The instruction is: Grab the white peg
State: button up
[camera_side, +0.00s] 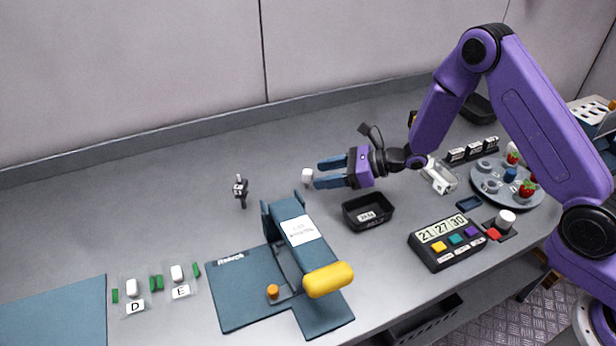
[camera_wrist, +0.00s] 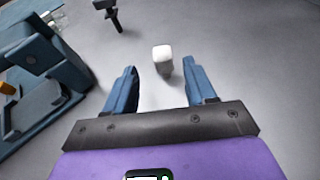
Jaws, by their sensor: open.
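A small white peg (camera_side: 307,176) stands on the grey table just beyond my fingertips in the side view. In the wrist view the white peg (camera_wrist: 162,58) shows ahead of the gap between the fingers, a little beyond the tips. My gripper (camera_side: 317,174) has blue fingers and points left, low near the table. In the wrist view my gripper (camera_wrist: 160,64) is open, with nothing between its fingers. Two other white pegs stand at the front left, one by label D (camera_side: 131,284) and one by label E (camera_side: 177,273).
A blue press with a yellow handle (camera_side: 328,280) stands in front of my gripper. A black bin (camera_side: 368,211) is nearby, below the wrist. A small dark stand (camera_side: 241,190) is left of the peg. A button box (camera_side: 447,243) and round berry rack (camera_side: 492,186) lie right. Table behind the peg is clear.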

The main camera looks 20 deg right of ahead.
aim_at(313, 177)
jog(key=shift+f+x, duration=0.15)
jog(key=shift+x, duration=1.2)
jog(key=shift+f+x, duration=0.15)
jog(key=shift+x, duration=1.15)
jog(key=shift+d, duration=0.2)
jog(key=c, duration=1)
